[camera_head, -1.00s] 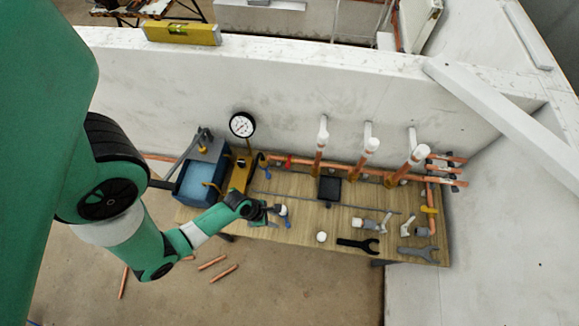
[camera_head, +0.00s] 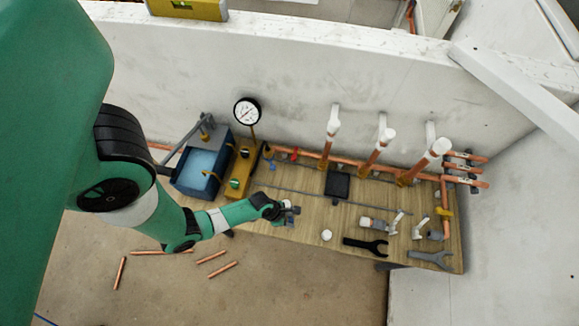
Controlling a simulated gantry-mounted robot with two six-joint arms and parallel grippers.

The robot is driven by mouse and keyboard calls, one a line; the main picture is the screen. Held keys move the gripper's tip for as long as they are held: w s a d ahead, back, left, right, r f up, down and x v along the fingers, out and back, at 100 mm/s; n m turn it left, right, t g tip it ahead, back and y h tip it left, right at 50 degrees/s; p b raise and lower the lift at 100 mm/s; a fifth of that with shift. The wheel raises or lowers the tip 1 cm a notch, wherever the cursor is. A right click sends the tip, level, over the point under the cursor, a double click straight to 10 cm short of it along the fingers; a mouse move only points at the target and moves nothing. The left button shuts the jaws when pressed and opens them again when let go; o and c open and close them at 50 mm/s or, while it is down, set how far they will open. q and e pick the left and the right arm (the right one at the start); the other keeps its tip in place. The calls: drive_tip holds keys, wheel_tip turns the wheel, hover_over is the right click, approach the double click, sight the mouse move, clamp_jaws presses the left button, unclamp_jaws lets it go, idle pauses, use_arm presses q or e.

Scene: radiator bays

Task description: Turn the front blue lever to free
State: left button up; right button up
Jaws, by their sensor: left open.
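A small blue lever (camera_head: 290,222) shows at the front edge of the wooden bench, partly hidden by my left gripper (camera_head: 291,210). The gripper is open, reaches in from the left and is right at this lever. I cannot tell whether they touch, nor clearly which way the lever points. Another blue lever (camera_head: 271,166) sits further back, near the copper pipe below the gauge. My right gripper is not in view.
A blue water tank (camera_head: 200,172) and a round gauge (camera_head: 247,111) stand left. A white wall (camera_head: 300,65) runs behind.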

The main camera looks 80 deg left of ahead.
use_arm(q)
clamp_jaws()
idle(1.4)
